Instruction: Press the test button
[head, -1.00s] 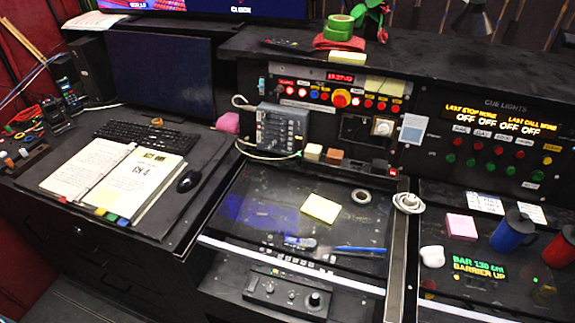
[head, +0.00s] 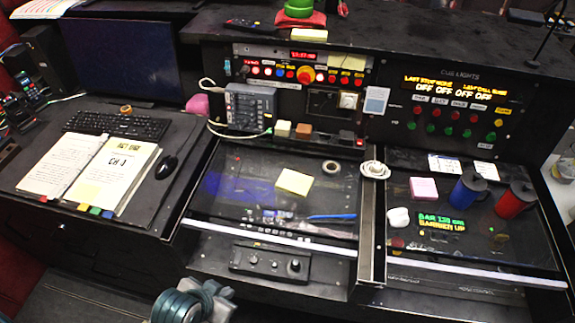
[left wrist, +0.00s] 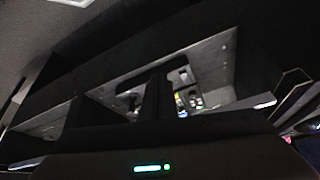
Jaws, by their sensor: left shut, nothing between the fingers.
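I cannot read which button is the test button. A row of small red, white, blue and yellow buttons (head: 267,71) and a large red knob (head: 305,74) sit on the upright left panel. The cue lights panel (head: 455,105) to the right carries red buttons, green buttons and a yellow one. My left gripper (head: 195,303) shows only partly at the bottom edge of the head view, in front of the desk and well away from both panels. In the left wrist view, its dark fingers (left wrist: 155,95) look shut and empty. My right gripper is not in view.
A grey intercom box (head: 251,107) with a cable stands before the left panel. A blue mug (head: 468,190) and a red mug (head: 514,200) stand at the right. An open binder (head: 62,163), keyboard (head: 117,125) and mouse (head: 166,167) lie at the left.

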